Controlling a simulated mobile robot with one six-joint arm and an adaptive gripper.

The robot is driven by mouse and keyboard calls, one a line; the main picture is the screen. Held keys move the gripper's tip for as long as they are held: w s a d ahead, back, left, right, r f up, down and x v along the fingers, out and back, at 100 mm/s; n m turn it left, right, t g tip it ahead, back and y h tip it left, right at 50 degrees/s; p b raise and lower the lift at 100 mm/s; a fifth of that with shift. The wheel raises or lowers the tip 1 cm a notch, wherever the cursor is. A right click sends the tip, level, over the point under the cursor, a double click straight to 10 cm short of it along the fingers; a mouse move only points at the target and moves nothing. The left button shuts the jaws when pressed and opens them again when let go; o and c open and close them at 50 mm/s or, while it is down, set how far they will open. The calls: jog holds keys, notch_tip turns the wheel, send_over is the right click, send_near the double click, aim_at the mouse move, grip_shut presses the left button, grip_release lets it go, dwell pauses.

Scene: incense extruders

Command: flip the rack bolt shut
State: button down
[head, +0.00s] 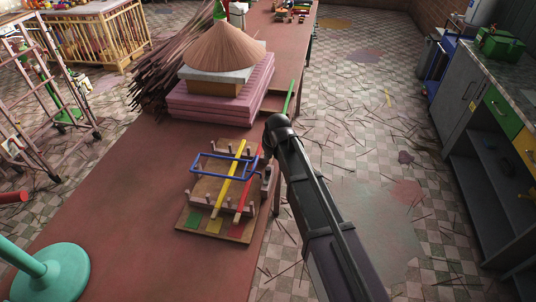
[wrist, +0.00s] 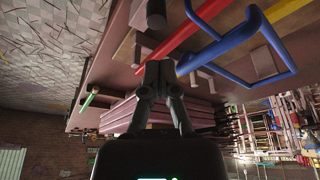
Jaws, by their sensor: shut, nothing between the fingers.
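The wooden rack (head: 207,218) lies on the red-brown table, with grey pegs and green, yellow and red patches. A yellow stick (head: 230,172) and a red stick (head: 245,196) lie across it. A blue bar frame (head: 208,174) spans its upper part and shows in the wrist view (wrist: 238,78). A small grey piece (head: 267,174) is at the rack's right side; I cannot tell if it is the bolt.
A pink stack (head: 222,106) with a cone of sticks (head: 222,47) stands behind the rack. A green stick (head: 289,97) lies at the table's right edge. A teal stand (head: 55,275) is front left. Sticks litter the floor at right.

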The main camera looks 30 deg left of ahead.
jog(key=shift+p+v, duration=0.85)
jog(key=shift+v, duration=0.35)
jog(key=d+m+g+h, duration=0.1)
jog(key=d+m+h, duration=0.45)
jog(key=d, duration=3.35)
jog(key=s+d+m+y, duration=0.1)
jog(key=s+d+m, duration=0.1)
jog(key=d, duration=0.4)
jog(key=s+d+m+g+y, duration=0.1)
jog(key=s+d+m, duration=0.2)
jog(key=d, duration=0.4)
jog(key=shift+s+f+m, duration=0.2)
jog(key=shift+f+m, duration=0.15)
jog(key=shift+f, duration=0.15)
